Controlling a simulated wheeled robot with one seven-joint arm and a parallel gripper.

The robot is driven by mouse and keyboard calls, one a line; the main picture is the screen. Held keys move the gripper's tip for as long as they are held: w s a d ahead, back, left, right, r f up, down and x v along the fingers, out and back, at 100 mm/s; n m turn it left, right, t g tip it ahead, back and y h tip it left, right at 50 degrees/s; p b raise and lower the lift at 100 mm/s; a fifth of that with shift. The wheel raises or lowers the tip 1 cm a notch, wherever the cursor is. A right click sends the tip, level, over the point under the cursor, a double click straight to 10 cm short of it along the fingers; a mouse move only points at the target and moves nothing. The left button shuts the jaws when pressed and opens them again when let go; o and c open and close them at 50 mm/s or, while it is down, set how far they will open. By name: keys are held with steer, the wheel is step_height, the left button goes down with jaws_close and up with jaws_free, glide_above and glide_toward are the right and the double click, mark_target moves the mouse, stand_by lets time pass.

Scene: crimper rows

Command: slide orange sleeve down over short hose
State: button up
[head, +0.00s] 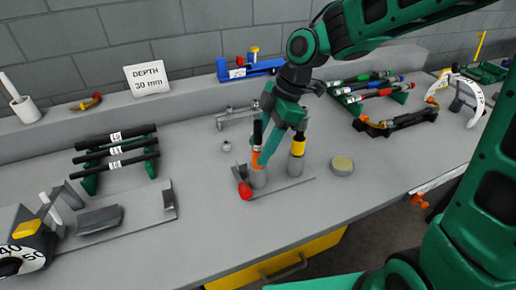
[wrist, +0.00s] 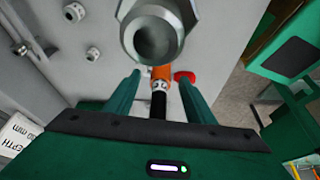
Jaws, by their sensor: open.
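The short black hose (head: 257,132) stands upright at the middle of the bench, its foot in a grey cup. The orange sleeve (head: 256,159) is around its lower part, just above the cup. In the wrist view the orange sleeve (wrist: 161,73) and the black hose (wrist: 158,104), with a white label between them, show between my two fingers. My gripper (head: 264,158) is open, with a green finger beside the hose and sleeve. Whether a finger touches them, I cannot tell. A grey metal hex fitting (wrist: 153,38) looms close in the wrist view and hides what lies beyond.
A yellow-banded black hose (head: 297,147) stands close right in its own cup. A red knob (head: 245,191) sits at the front left. A round yellow-topped puck (head: 342,165) is further right. Black hoses (head: 115,148) lie on a left rack.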

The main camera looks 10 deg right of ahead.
steer(key=v, duration=0.9)
